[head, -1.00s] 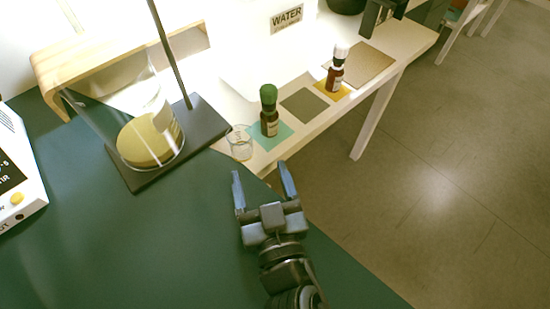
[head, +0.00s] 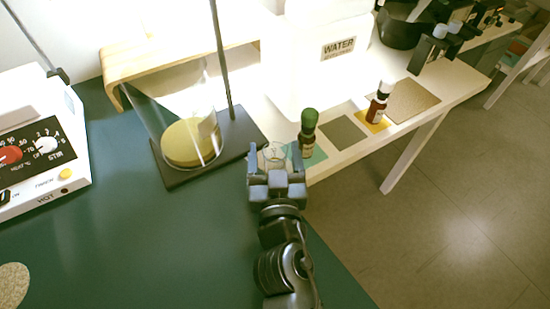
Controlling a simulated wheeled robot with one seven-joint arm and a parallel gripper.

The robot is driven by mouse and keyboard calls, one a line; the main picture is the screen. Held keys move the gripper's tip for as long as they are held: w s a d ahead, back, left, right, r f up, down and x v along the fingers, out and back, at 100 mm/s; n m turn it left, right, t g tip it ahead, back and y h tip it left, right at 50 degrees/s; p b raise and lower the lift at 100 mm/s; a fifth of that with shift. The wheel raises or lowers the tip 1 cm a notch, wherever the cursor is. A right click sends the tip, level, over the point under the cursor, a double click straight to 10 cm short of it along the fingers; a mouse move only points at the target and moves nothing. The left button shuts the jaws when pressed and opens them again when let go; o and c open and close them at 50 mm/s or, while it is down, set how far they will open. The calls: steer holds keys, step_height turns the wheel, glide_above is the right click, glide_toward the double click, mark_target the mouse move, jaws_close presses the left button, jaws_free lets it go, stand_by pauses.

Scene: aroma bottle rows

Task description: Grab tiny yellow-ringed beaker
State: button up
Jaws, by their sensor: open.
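A tiny clear glass beaker (head: 273,158) stands near the right edge of the dark green bench; a yellow ring on it is too small to make out. My gripper (head: 273,150) is open, and its two fingers appear on the left and right of the beaker. I cannot tell whether the fingers touch the glass. The gripper's body hides the beaker's lower front.
A large beaker with yellow contents (head: 192,142) stands on a dark stand base (head: 240,135) to the left. A green-capped bottle (head: 307,134) is close to the right. A white stirrer (head: 42,145) is at far left; green bench front (head: 180,250) is clear.

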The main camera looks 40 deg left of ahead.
steer(key=shift+c, duration=0.3)
steer(key=c, duration=1)
steer(key=shift+r, duration=0.1)
